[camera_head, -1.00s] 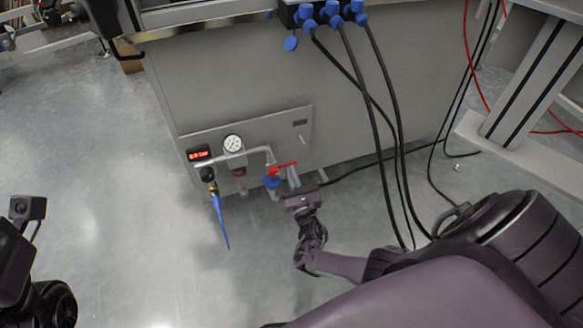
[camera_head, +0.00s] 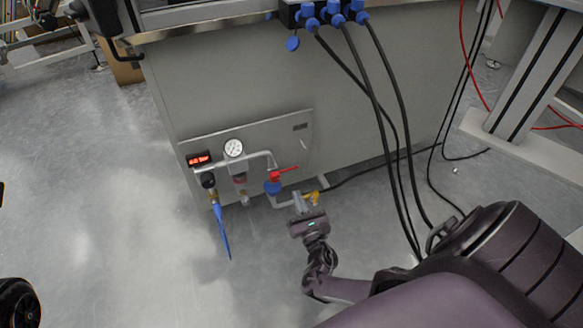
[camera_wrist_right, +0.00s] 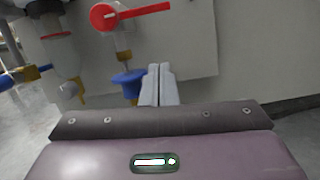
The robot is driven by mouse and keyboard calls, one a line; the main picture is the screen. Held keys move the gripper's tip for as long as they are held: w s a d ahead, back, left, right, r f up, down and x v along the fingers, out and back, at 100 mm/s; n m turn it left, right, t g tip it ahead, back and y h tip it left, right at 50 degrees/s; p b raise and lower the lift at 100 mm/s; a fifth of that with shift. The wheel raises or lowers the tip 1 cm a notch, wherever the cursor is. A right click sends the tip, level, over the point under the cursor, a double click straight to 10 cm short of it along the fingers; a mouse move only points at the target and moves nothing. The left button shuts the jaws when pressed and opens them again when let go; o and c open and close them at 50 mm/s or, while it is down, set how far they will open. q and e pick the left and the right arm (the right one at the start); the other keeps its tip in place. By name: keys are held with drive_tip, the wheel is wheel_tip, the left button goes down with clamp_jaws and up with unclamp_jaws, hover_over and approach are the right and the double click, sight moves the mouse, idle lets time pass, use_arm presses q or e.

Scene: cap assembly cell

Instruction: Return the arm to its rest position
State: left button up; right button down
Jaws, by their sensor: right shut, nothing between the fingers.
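My right arm reaches in from the lower right in the head view. Its gripper (camera_head: 299,201) is in front of the lower cabinet panel, just below the valve with the red handle (camera_head: 284,172) and blue body. In the right wrist view the two fingers (camera_wrist_right: 159,84) are together with nothing between them. The red handle (camera_wrist_right: 130,13) and the blue valve part (camera_wrist_right: 129,82) show ahead of them, slightly left. I cannot tell from the views how wide the gap to the valve is. My left gripper is out of view; only a dark part of my body shows at the lower left.
The grey cabinet (camera_head: 270,80) carries a pressure gauge (camera_head: 234,149), a red digital display (camera_head: 199,159) and a hanging blue hose (camera_head: 222,232). Black cables (camera_head: 379,100) hang near my right arm. A metal frame post (camera_head: 535,75) stands at right. The floor at left is clear.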

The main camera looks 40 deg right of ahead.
drive_tip(key=v, duration=0.6)
